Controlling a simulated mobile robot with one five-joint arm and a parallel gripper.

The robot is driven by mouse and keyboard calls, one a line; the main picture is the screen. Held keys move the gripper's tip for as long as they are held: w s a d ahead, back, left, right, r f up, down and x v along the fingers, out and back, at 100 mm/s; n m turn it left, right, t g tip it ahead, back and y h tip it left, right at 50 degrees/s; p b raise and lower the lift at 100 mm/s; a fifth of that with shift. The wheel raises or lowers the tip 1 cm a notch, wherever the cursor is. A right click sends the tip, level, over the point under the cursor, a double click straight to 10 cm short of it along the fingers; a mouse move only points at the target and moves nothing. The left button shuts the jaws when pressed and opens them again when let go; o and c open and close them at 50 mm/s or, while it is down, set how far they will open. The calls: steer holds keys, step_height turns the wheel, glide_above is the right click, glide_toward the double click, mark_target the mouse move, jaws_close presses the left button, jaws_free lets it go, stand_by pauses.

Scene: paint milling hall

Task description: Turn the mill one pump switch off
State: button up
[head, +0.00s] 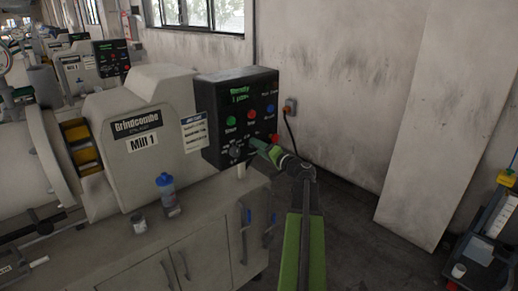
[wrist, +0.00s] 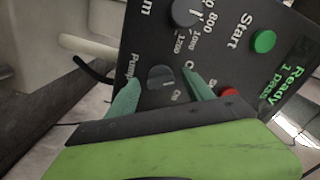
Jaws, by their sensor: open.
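The mill with the "Mill 1" label (head: 143,142) stands on a cabinet and carries a black control panel (head: 225,88). In the wrist view, the pump switch (wrist: 161,78) is a dark round knob beside the word "Pump". My gripper (head: 254,144) is at the lower part of the panel. It is open, and its green fingers (wrist: 161,75) stand on either side of the knob. I cannot tell whether they touch it, nor clearly which way its pointer faces. In the head view my gripper hides the pump switch.
The grey speed knob (wrist: 185,13), green start button (wrist: 263,41) and red button (wrist: 230,92) are near the switch. A cart (head: 492,225) is at the far right; the floor between is clear.

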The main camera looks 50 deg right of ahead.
steer(key=s+a, duration=0.1)
steer(key=s, duration=1.6)
steer(key=shift+a, duration=0.15)
steer(key=w+a+r+n+y+p, duration=0.1)
steer(key=w+a+n+y, duration=0.4)
steer(key=w+a, duration=1.1)
steer(key=w+a+f+n+g+y+p, duration=0.1)
steer(key=w+a+f+n+g+y, duration=0.15)
steer(key=a, duration=0.85)
steer(key=w+a+f+n+g+y+p, duration=0.1)
steer(key=w+a+g+y, duration=0.25)
steer(key=a, duration=0.75)
steer(key=s+a+f+n+g+h, duration=0.1)
steer(key=a+f+n+g, duration=0.15)
steer(key=a, duration=0.55)
steer(key=s+a+f+n+g, duration=0.1)
steer(key=s+a+f+g, duration=0.2)
steer(key=a, duration=0.4)
steer(key=a+f+n+g+h, duration=0.1)
steer(key=a+f+n+g, duration=0.1)
steer(key=a+f, duration=0.45)
steer(key=s+a+f+n+g+h+p, duration=0.1)
steer(key=s+a+f+g+h, duration=0.15)
steer(key=s, duration=0.25)
steer(key=s+d+f+m+g+h, duration=0.2)
steer(key=d+h, duration=0.3)
steer(key=d, duration=0.4)
steer(key=shift+s+f, duration=0.25)
steer(key=shift+s, duration=0.4)
steer(key=shift+d, duration=0.1)
